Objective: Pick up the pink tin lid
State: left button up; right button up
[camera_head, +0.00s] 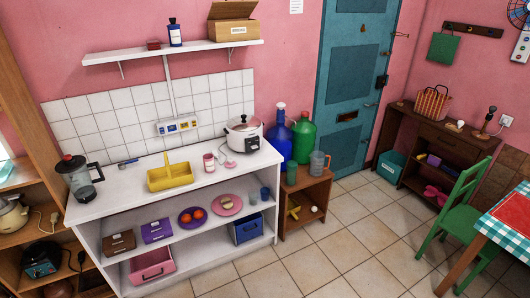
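A small pink-and-white tin (209,163) stands upright on the white counter (120,190), between the yellow caddy and the white cooker. Neither of my grippers is in this view.
A yellow caddy (170,178) with an upright handle stands left of the tin, and a white cooker (243,135) to its right. A blender (78,178) is at the counter's left end. A wall shelf (190,51) hangs above. The counter's front edge is mostly clear.

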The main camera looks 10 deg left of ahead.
aim_at(230, 163)
jog(key=z, duration=0.6)
jog(key=i, duration=2.75)
jog(key=u, duration=1.15)
jog(key=i, duration=1)
jog(key=u, duration=0.7)
